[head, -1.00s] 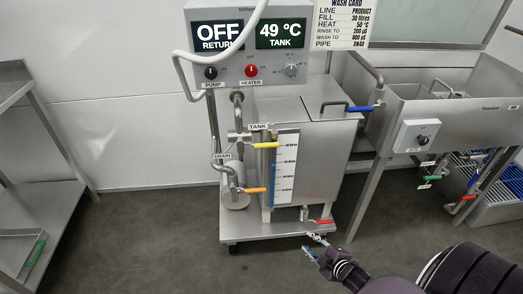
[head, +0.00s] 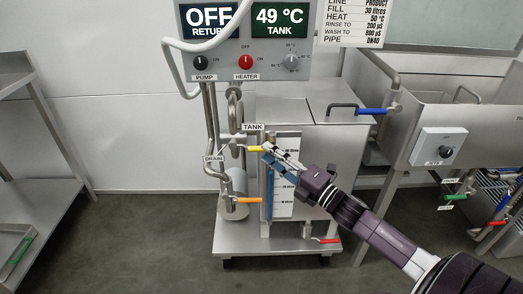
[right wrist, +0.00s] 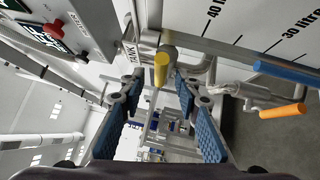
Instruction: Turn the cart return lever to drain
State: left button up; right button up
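The yellow return lever (head: 255,149) sticks out sideways from the cart's pipework, between the TANK label (head: 254,127) and the DRAIN label (head: 214,158). It points toward the tank scale. My right gripper (head: 268,154) is at the lever's free end, in front of the tank scale. In the right wrist view the gripper's blue-padded fingers are apart, and the yellow lever (right wrist: 161,72) shows end-on at the gap between the fingertips. No grip on it shows. My left gripper is in neither view.
An orange lever (head: 248,200) sits lower on the cart and a red lever (head: 324,240) near its base. The control box (head: 245,48) reads OFF RETURN and 49 °C TANK.

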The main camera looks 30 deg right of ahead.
aim_at(254, 147)
jog(key=shift+x, duration=1.85)
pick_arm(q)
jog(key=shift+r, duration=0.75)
pick_arm(e)
jog(key=shift+w, duration=0.1)
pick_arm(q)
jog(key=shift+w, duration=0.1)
pick_arm(e)
jog(key=shift+c, duration=0.4)
grip_shut()
